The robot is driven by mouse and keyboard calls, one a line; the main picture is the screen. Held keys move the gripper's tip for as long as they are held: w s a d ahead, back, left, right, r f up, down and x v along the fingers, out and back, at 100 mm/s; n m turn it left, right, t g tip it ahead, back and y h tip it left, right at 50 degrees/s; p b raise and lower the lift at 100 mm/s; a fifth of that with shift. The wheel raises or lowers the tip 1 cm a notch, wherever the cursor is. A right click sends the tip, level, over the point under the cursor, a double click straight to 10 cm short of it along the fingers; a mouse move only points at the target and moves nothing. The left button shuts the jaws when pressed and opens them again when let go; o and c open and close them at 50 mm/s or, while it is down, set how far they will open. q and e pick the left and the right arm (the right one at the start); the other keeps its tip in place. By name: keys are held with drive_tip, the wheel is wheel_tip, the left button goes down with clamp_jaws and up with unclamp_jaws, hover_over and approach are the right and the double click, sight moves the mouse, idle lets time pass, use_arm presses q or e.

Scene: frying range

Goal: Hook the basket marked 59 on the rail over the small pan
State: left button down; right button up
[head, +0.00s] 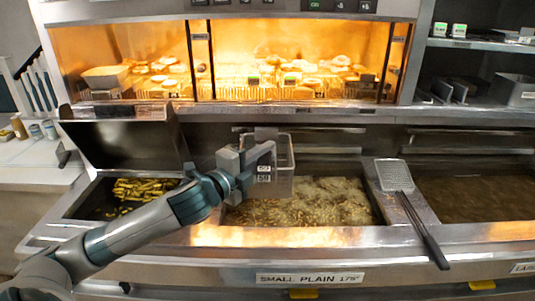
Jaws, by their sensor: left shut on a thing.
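The basket marked 59 (283,178) is a small wire basket with a dark number tag (263,178) on its front. It is over the back left part of the small pan (325,205), which is full of bubbling oil and has a "SMALL PLAIN 175°" label below it. My left gripper (256,157) is shut on the basket at its near left side and hides part of it. The rail (335,151) runs along the back wall of the pan. I cannot tell whether the basket's hook touches it. My right gripper is not in view.
A pan with fried pieces (150,188) is at the left, with a raised dark lid (125,137) behind it. A skimmer (394,175) with a long black handle lies across the divider to the right. A lit warming cabinet (285,68) is above the back.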

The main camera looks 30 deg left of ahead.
use_arm(q)
drive_tip(key=shift+r, duration=0.1)
drive_tip(key=shift+w, duration=0.15)
drive_tip(key=shift+w+a, duration=0.35)
drive_tip(key=shift+w, duration=0.15)
drive_tip(key=w+a+f+b, duration=0.2)
drive_tip(key=w+a, duration=0.2)
drive_tip(key=w, duration=0.2)
drive_tip(key=shift+w+f, duration=0.15)
drive_tip(key=shift+w, duration=0.1)
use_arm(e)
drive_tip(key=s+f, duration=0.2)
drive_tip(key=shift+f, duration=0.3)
use_arm(q)
drive_tip(key=shift+f+b, duration=0.5)
drive_tip(key=shift+f, duration=0.15)
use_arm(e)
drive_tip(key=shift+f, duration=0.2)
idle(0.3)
use_arm(q)
drive_tip(key=c, duration=1.5)
unclamp_jaws()
drive_tip(key=shift+c, duration=0.2)
